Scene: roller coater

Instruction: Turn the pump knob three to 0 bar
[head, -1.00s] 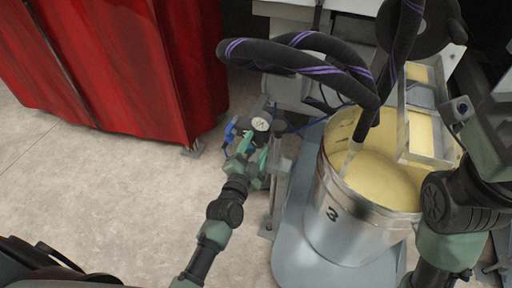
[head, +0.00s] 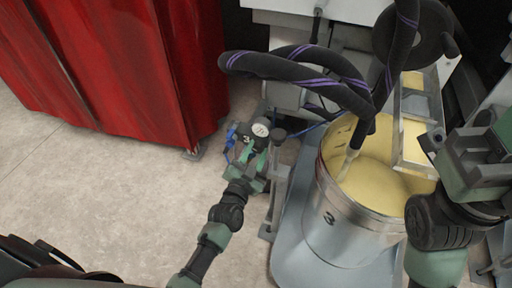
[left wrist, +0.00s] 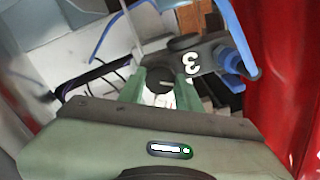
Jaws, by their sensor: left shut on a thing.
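The pump regulator marked 3 (left wrist: 191,63) shows in the left wrist view, with a dark round knob (left wrist: 159,81) just below the number. My left gripper (left wrist: 161,90) is shut on this knob, with one green finger on each side. In the head view my left gripper (head: 257,163) reaches up to the regulator, just below its white round gauge (head: 261,130). The fingers and arm largely hide the knob there. The gauge reading is too small to tell. My right arm (head: 440,220) is at the right edge, and its finger state is unclear.
A metal bucket marked 3 (head: 331,219), holding yellow liquid, stands right of the left gripper on a grey base plate (head: 290,262). Black hoses (head: 300,68) with purple stripes run above. A red curtain (head: 110,70) hangs at left.

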